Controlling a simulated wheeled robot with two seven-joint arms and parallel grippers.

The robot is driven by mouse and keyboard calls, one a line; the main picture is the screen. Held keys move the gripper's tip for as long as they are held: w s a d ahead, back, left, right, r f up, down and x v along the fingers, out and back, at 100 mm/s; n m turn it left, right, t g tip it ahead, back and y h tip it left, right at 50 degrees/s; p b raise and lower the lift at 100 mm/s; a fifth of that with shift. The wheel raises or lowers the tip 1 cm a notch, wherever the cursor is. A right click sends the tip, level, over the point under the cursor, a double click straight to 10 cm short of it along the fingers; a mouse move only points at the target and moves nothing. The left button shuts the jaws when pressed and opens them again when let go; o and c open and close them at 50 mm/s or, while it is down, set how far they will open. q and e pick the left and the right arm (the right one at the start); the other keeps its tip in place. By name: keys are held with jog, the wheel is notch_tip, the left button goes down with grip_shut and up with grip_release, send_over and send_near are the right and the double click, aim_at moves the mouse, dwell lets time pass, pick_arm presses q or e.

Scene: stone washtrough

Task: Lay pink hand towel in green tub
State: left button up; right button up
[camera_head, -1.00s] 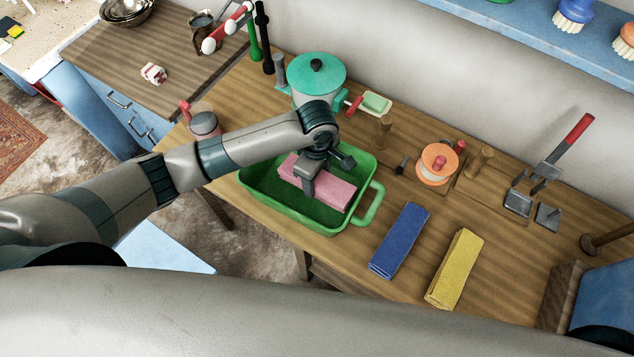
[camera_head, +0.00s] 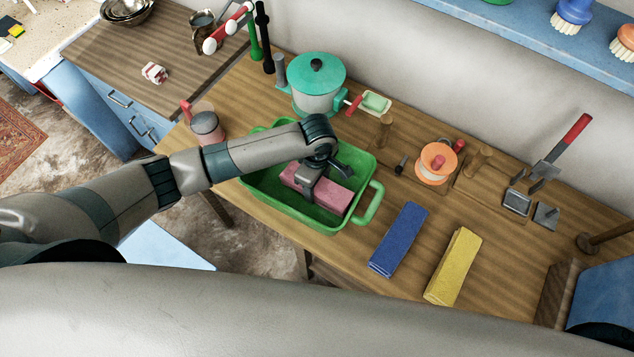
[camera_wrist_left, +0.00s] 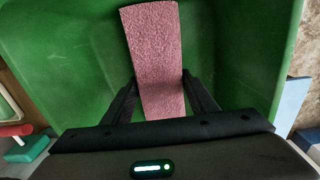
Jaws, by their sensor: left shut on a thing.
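The pink hand towel (camera_head: 334,194) is a folded block inside the green tub (camera_head: 372,205) in the head view. My left gripper (camera_head: 308,188) reaches down into the tub and is shut on the towel. In the left wrist view the towel (camera_wrist_left: 155,50) runs between the two fingers (camera_wrist_left: 160,98), with green tub walls (camera_wrist_left: 60,60) around it. I cannot tell whether the towel touches the tub floor. My right gripper is not in view.
A blue towel (camera_head: 399,240) and a yellow towel (camera_head: 454,266) lie to the right of the tub. A teal-lidded pot (camera_head: 317,85) stands behind it. An orange-rimmed round thing (camera_head: 437,163) is farther right.

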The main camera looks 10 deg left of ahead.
pick_arm(q)
jog(key=o, duration=1.1)
jog(key=shift+f, duration=0.1)
jog(key=shift+o, duration=0.2)
jog(key=shift+r, duration=0.2)
notch_tip(320, 180, up, 12)
jog(key=b, duration=0.2)
jog(key=shift+b, duration=0.35)
